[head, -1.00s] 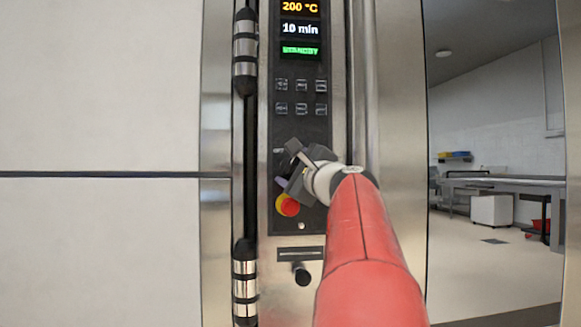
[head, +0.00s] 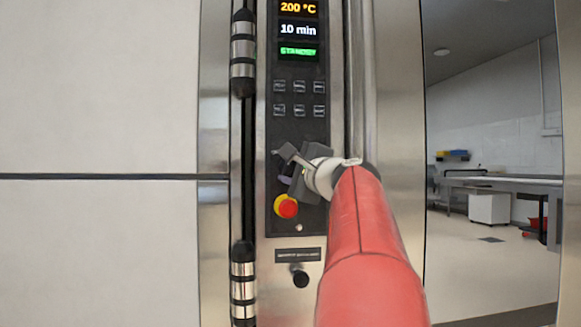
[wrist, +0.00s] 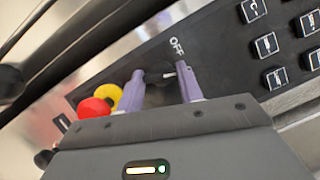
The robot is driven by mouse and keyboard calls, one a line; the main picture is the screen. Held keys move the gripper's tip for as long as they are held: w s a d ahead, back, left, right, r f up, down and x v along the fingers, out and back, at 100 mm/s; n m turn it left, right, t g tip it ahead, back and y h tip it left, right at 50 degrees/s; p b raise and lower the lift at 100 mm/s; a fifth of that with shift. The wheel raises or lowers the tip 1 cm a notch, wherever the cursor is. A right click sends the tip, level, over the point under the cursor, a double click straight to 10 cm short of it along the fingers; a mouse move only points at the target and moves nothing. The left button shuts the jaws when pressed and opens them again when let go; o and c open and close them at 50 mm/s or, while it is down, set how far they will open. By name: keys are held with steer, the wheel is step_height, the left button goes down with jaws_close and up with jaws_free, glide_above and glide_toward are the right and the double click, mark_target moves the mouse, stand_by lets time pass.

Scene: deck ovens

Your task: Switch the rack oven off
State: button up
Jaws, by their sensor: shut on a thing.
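The rack oven's black control panel (head: 298,127) stands upright at the middle of the head view. Its display (head: 299,30) reads 200 °C, 10 min and a green STANDBY. My gripper (wrist: 160,82) is at the lower panel, its two purple fingers shut on a small dark rotary knob (wrist: 158,75), one finger on each side. A white mark shows near the right finger. A white OFF label (wrist: 177,46) is printed just beyond the knob. In the head view my gripper (head: 288,178) hides the knob.
A red emergency button on a yellow base (head: 286,208) sits just below my gripper, close to the left finger in the wrist view. Several small buttons (head: 299,98) are above. A black vertical bar (head: 249,150) runs left of the panel. An open room lies right.

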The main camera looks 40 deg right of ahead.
steer(key=n, duration=0.1)
steer(key=n+g+p, duration=0.1)
steer(key=n, duration=0.1)
steer(key=n+g+p, duration=0.1)
steer(key=n, duration=0.1)
steer(key=shift+r+y, duration=0.25)
steer(key=shift+y, duration=0.15)
steer(key=shift+n+g+h+p, duration=0.3)
steer(key=shift+n+g+p, duration=0.7)
steer(key=shift+n, duration=0.7)
steer(key=o, duration=1)
steer(key=v, duration=0.7)
steer(key=shift+s+a, duration=0.15)
steer(key=shift+s, duration=0.25)
